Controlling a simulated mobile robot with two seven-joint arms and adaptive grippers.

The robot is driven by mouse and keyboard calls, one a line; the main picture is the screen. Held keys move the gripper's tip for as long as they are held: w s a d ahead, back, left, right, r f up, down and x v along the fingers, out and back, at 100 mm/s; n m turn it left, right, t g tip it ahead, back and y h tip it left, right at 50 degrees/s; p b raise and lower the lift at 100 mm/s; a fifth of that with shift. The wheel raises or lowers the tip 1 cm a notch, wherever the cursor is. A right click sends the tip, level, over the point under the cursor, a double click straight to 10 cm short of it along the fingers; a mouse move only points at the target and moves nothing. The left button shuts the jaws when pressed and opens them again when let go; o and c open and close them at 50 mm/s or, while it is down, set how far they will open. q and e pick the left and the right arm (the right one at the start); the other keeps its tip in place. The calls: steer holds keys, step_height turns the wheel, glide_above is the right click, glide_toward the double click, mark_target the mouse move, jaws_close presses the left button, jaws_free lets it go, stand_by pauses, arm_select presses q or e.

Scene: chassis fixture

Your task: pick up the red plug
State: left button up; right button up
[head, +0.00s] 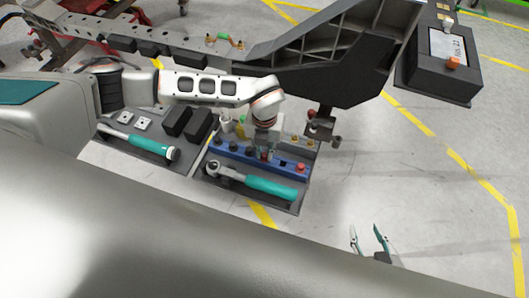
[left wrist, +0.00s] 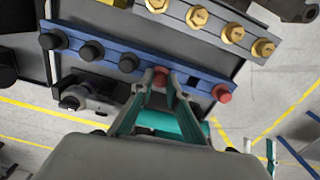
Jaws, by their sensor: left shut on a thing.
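A blue rail (head: 236,155) lies on a dark tray and holds a row of black plugs (left wrist: 91,50) and red plugs. My left gripper (head: 265,150) reaches down over the rail. In the left wrist view its fingertips (left wrist: 161,78) are shut on a red plug (left wrist: 160,73), which appears at the rail; I cannot tell whether it is seated or lifted. A second red plug (left wrist: 221,93) stands at the rail's end, apart from the fingers; it also shows in the head view (head: 301,167). My right gripper (head: 369,243) is open and empty over the floor.
A teal-handled ratchet (head: 265,187) lies in front of the rail. Several brass bolts (left wrist: 197,17) stand behind it. Another teal-handled tool (head: 150,146) lies on the left tray. A large dark chassis part (head: 330,60) spans the back. Floor at the right is clear.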

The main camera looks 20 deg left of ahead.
arm_select(q)
step_height(320, 180, up, 20)
steer(key=p, duration=0.2)
steer(key=shift+f, duration=0.25)
step_height(320, 180, up, 4)
steer(key=r+p, duration=0.1)
steer(key=p, duration=0.2)
glide_above(265, 154)
steer(key=shift+f, duration=0.3)
stand_by(0.3)
steer(key=d+f+m+b, duration=0.2)
steer(key=d+f+b, duration=0.1)
steer(key=f, duration=0.7)
steer(key=d+f+m+b, duration=0.2)
steer(key=f+b, duration=0.3)
steer(key=f, duration=0.6)
steer(key=shift+w+d+f, duration=0.15)
steer(key=shift+d+f, duration=0.05)
steer(key=shift+d, duration=0.3)
